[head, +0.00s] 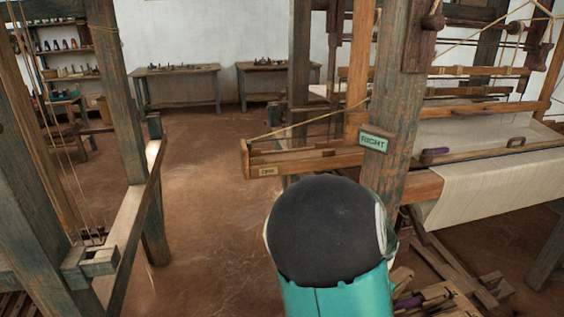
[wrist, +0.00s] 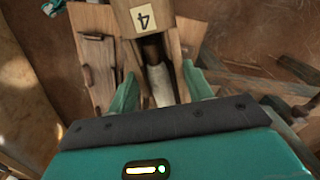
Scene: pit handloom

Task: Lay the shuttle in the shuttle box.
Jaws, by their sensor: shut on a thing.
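In the wrist view, my gripper (wrist: 160,86) has its two teal fingers on either side of a wooden shuttle (wrist: 142,42) and is shut on it. The shuttle bears a label with a 4 and has a pale bobbin in its hollow. Its near end is hidden by my gripper's body. In the head view, the shuttle box (head: 310,160) is a long open wooden trough left of the post with the RIGHT sign (head: 374,142). No shuttle shows in its visible part. My arm hides my gripper and the shuttle in that view.
Several wooden pieces (head: 440,297) lie low at the bottom right, beside my arm. The loom post (head: 396,110) stands upright beside the box. White cloth (head: 490,187) stretches to the right. Another timber frame (head: 130,225) stands at left. Floor (head: 205,200) between is clear.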

